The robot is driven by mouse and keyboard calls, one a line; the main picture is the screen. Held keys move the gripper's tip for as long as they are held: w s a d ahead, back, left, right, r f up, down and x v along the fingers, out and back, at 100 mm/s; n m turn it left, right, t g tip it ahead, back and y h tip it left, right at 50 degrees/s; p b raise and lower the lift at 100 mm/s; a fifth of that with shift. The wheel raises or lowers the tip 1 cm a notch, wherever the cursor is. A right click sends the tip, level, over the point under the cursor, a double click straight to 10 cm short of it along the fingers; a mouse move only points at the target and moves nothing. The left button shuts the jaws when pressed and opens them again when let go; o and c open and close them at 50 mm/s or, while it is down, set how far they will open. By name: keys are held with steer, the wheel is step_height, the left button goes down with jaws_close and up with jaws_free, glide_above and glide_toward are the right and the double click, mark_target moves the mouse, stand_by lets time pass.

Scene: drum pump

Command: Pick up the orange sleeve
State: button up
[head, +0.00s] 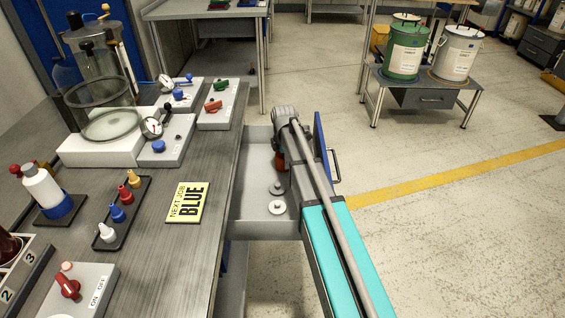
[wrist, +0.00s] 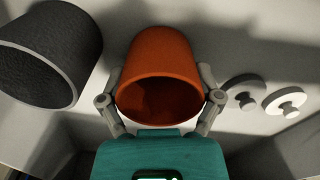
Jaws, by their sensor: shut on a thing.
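The orange sleeve (wrist: 160,62) is a hollow tapered tube, its open end facing the camera in the wrist view. My gripper (wrist: 163,100) has one finger on each side of the sleeve and is shut on it. In the head view, a small piece of the orange sleeve (head: 280,160) shows beside my arm, inside the open drawer (head: 248,205). My arm hides most of the sleeve and the gripper there. I cannot tell whether the sleeve touches the drawer floor.
A dark grey sleeve (wrist: 45,50) lies left of the orange one. Two round knobbed discs, one grey (wrist: 244,90) and one white (wrist: 285,102), sit to the right. The drawer walls surround them. The bench (head: 150,235) with a yellow "NEXT JOB BLUE" sign (head: 187,203) stands left of the drawer.

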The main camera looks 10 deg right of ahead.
steer(key=shift+r, duration=0.1)
step_height(320, 180, up, 10)
steer(key=p, duration=1)
stand_by(0.9)
step_height(320, 180, up, 33)
steer(key=p, duration=3.3)
steer(key=shift+s, duration=0.25)
